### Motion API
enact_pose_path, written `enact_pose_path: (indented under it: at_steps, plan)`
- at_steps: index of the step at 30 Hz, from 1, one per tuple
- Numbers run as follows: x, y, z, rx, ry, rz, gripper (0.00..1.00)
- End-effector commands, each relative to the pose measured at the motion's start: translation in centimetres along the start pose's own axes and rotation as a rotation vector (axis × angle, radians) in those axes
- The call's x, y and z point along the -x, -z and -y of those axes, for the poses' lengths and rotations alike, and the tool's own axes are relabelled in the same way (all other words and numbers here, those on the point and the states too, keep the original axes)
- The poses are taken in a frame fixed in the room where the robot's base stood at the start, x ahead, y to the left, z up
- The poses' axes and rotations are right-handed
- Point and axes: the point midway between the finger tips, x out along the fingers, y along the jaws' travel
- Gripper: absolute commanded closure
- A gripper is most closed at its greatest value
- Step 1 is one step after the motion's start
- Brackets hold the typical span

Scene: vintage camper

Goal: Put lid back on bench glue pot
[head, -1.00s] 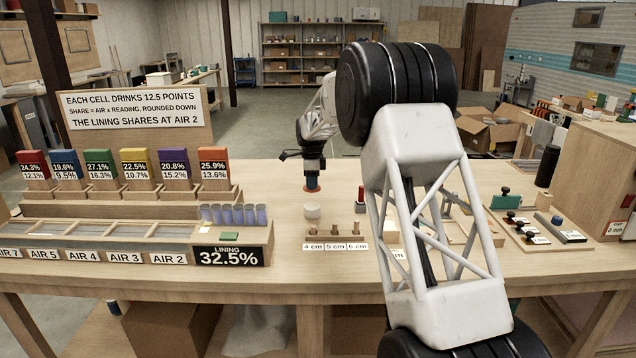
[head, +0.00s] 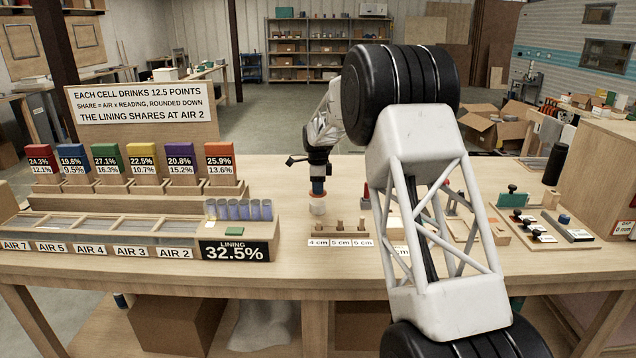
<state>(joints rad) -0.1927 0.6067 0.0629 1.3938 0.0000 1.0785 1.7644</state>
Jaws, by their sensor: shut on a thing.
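The glue pot appears to be a small white cylinder (head: 317,208) standing upright on the bench, left of centre. My gripper (head: 317,184) points straight down above it, shut on a small orange-rimmed lid (head: 317,194). The lid is level and lined up over the pot's mouth, at or just above the rim. I cannot tell at this size whether they touch. The fingertips are too small to make out clearly.
A rack with short pegs marked in cm (head: 340,228) stands just in front of the pot. Several bluish vials (head: 240,210) stand to its left, above the LINING 32.5% sign (head: 235,252). My arm hides part of the bench to the right.

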Motion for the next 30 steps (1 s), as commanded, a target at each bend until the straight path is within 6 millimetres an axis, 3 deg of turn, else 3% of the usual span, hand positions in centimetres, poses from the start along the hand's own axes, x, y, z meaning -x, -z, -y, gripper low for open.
enact_pose_path:
  at_steps: [12, 30]
  plan:
    - [-2.4, 0.0, 0.0, 0.000, 0.000, 0.000, 0.93]
    - [-2.8, 0.0, 0.0, 0.000, 0.000, 0.000, 0.93]
